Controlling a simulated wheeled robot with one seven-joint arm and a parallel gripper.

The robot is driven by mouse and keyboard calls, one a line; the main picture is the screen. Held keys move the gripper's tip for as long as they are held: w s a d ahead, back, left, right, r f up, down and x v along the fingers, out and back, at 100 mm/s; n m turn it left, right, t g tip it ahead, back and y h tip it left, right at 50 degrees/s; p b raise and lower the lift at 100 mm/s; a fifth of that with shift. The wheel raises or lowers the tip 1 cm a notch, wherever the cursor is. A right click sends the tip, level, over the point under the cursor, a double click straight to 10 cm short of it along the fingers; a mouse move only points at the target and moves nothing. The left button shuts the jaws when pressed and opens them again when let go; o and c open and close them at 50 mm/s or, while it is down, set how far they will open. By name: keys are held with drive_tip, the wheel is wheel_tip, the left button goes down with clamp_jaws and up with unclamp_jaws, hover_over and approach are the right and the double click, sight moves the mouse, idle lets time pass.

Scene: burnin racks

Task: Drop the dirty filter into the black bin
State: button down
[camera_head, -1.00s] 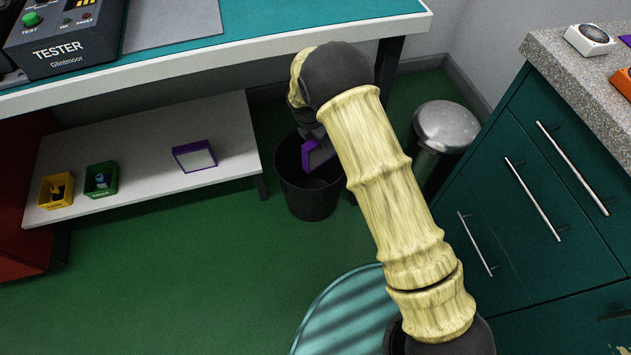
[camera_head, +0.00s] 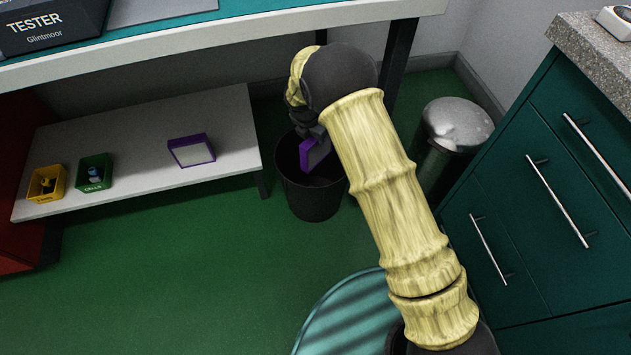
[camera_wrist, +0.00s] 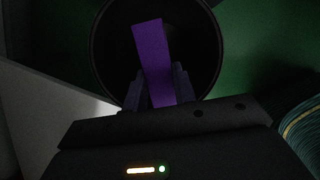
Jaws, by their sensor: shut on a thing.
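My gripper (camera_wrist: 160,86) is shut on a purple-framed filter, the dirty filter (camera_wrist: 151,50), seen edge-on in the wrist view. The black bin (camera_head: 312,199) stands on the green floor under the bench edge. Its round opening surrounds the filter in the wrist view, with the bin's rim (camera_wrist: 219,50) at the right. The filter is over or inside the mouth; its exact depth is unclear.
A second purple-framed filter (camera_head: 191,150) lies on the low white shelf (camera_head: 120,140) with a yellow box (camera_head: 46,183) and a green box (camera_head: 94,173). A metal lidded bin (camera_head: 453,127) stands right of the black bin. Teal drawers (camera_head: 530,200) are at the right.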

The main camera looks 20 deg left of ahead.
drive_tip(key=shift+f+b, duration=1.25)
drive_tip(key=shift+f, duration=0.5)
drive_tip(key=c, duration=1.1)
unclamp_jaws()
drive_tip(key=shift+o, duration=0.2)
drive_tip(key=shift+r, duration=0.1)
drive_tip(key=p+v, duration=0.5)
drive_tip(key=v, duration=0.7)
drive_tip(key=shift+w, duration=0.1)
